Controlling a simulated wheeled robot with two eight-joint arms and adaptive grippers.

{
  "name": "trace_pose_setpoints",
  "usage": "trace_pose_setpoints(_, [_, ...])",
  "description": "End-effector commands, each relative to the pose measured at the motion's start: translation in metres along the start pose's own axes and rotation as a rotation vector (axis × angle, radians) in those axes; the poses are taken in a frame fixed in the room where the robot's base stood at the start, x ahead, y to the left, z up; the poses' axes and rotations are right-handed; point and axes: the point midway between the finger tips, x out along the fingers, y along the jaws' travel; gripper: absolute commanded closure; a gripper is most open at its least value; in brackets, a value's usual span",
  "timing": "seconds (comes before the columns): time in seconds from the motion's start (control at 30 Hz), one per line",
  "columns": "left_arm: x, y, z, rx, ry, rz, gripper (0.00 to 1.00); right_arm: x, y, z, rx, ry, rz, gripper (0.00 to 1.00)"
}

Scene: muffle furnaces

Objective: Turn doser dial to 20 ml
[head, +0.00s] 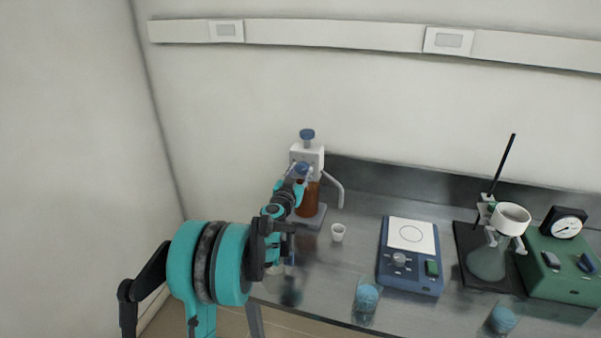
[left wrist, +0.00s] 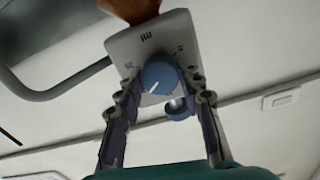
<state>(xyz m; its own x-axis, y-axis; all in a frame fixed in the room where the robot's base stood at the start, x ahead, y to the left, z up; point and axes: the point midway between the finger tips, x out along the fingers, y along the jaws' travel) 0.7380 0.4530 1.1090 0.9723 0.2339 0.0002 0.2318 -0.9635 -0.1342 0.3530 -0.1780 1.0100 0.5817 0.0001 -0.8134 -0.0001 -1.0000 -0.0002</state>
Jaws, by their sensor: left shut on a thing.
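The doser (head: 307,154) stands at the back left of the bench, with a white head, a blue top knob and an amber bottle (head: 306,202) below. Its blue dial (head: 301,167) is on the front face; in the left wrist view the dial (left wrist: 160,76) has a white pointer line toward the lower left. The scale on the white face (left wrist: 150,42) reads "ml"; the small numbers are hard to read. My left gripper (head: 300,174) is shut on the dial, and in the left wrist view its fingers (left wrist: 162,82) stand on either side of it. My right gripper is not in view.
A small white cup (head: 338,232) stands right of the doser, below its curved spout (head: 334,186). Farther right are a blue stirrer (head: 410,268), a flask with a funnel (head: 487,258) and a green gauge box (head: 561,264). Beakers with blue contents (head: 367,297) stand near the front edge.

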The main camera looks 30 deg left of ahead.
Motion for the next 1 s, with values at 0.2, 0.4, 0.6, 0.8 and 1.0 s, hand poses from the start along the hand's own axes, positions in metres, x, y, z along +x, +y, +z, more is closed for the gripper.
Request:
trace_pose_setpoints(0.2, [-0.0007, 0.0011, 0.0011, 0.051, 0.000, 0.002, 0.92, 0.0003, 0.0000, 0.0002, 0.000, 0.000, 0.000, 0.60])
trace_pose_setpoints(0.4, [-0.0007, 0.0011, 0.0011, 0.064, 0.000, 0.002, 0.92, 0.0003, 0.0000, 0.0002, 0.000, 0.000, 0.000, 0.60])
trace_pose_setpoints(0.6, [-0.0008, 0.0011, 0.0011, 0.064, 0.000, 0.002, 0.92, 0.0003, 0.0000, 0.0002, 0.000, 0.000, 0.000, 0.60])
trace_pose_setpoints(0.8, [-0.0006, 0.0010, 0.0009, 0.063, 0.000, 0.002, 0.42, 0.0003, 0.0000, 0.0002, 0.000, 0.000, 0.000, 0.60])
trace_pose_setpoints(1.0, [-0.0004, 0.0005, 0.0005, 0.062, 0.000, 0.001, 0.42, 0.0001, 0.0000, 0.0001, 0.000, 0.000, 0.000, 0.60])
